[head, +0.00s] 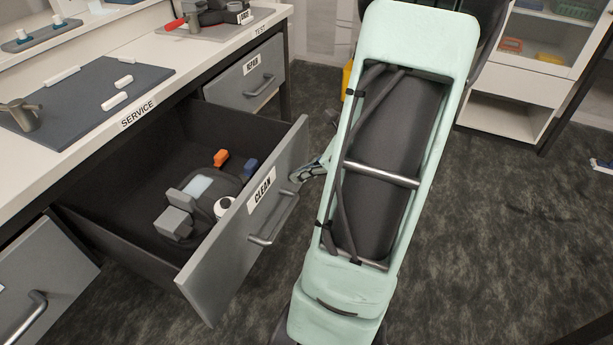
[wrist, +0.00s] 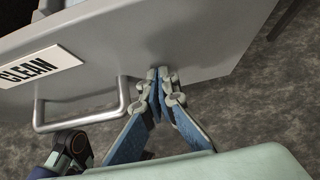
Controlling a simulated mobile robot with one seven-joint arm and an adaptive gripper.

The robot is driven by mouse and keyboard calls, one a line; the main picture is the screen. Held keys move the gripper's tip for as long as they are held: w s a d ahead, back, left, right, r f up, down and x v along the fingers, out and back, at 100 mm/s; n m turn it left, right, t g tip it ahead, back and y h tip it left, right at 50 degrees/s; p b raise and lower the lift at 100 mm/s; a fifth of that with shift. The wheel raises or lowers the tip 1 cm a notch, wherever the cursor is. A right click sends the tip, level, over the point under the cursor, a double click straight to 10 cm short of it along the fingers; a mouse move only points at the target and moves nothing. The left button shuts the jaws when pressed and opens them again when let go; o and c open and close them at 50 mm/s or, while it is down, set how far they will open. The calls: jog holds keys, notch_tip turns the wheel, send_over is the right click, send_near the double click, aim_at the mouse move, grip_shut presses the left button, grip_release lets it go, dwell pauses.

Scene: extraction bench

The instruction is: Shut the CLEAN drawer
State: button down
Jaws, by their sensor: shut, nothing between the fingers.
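The CLEAN drawer (head: 228,240) stands pulled out from the bench, its grey front facing right. Its CLEAN label (head: 262,190) and bar handle (head: 275,222) are on that front. In the wrist view the drawer front (wrist: 200,35) fills the upper part, with the handle (wrist: 80,118) at the left. My gripper (wrist: 160,76) is shut and empty, its fingertips at the drawer front just right of the handle. I cannot tell whether they touch it. In the head view my gripper (head: 294,178) shows small beside the drawer front's far end, partly behind my arm.
Inside the drawer lie a dark device with grey blocks (head: 175,222), an orange piece (head: 221,158), a blue piece (head: 250,166) and a white round part (head: 225,207). The REPAIR drawer (head: 245,85) is behind, another drawer (head: 40,285) in front. Dark floor (head: 480,250) at right is open.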

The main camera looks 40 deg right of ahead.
jog(key=w+a+p, duration=0.1)
jog(key=w+a, duration=0.3)
jog(key=w, duration=0.6)
jog(key=w+a+p, duration=0.1)
jog(key=w+a, duration=0.3)
jog(key=w, duration=0.6)
jog(key=w+a+p, duration=0.1)
jog(key=w+a, duration=0.3)
jog(key=w, duration=0.6)
jog(key=shift+a+r+p, duration=0.15)
jog(key=shift+a+p, duration=0.1)
jog(key=shift+p, duration=0.1)
jog(key=shift+r, duration=0.1)
